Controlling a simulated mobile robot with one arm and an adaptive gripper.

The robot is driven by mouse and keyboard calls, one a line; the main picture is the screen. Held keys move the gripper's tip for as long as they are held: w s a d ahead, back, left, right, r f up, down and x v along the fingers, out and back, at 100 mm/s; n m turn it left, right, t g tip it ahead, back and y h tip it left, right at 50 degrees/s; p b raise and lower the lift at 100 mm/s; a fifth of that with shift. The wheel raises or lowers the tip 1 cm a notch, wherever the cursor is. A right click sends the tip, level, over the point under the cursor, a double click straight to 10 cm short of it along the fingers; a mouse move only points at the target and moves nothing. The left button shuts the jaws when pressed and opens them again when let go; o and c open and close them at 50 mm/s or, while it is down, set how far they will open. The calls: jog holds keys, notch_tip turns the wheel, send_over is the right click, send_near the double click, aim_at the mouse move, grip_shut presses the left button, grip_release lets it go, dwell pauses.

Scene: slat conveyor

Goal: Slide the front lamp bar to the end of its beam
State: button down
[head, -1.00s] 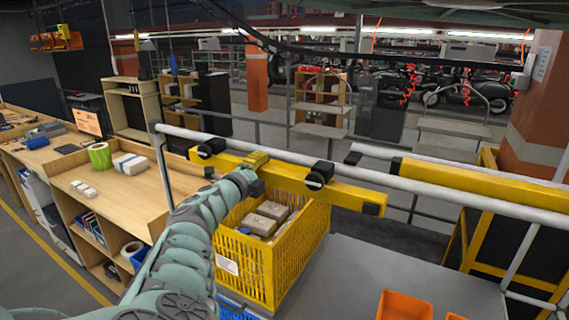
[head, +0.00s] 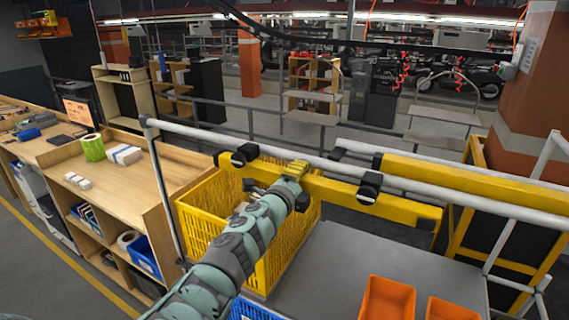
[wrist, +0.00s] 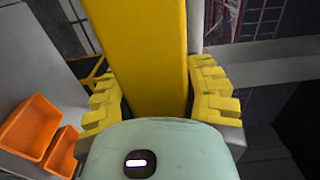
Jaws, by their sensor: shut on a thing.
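The front lamp bar (head: 330,188) is a long yellow bar hung by two black clamps (head: 369,188) from a white rail (head: 320,163). My gripper (head: 297,170) is shut on the bar between the two clamps. In the wrist view, the yellow fingers of my gripper (wrist: 158,97) sit on both sides of the yellow bar (wrist: 150,50). The bar's right end hangs above the grey table, and its left end is near the yellow crate. My arm hides part of the crate behind it.
A second yellow bar (head: 480,180) lies along the right part of the rails. Below are a yellow crate (head: 285,245), a grey table (head: 340,265) and orange bins (head: 388,300). A white post (head: 160,185) stands at the rail's left end, beside a wooden bench (head: 120,178).

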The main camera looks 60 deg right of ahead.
jog(key=shift+s+d, duration=0.1)
jog(key=shift+s, duration=1)
jog(key=shift+c, duration=2.3)
grip_release()
jog(key=shift+w+a, duration=0.1)
jog(key=shift+a, duration=0.3)
jog(key=s+a, duration=0.1)
jog(key=a, duration=1)
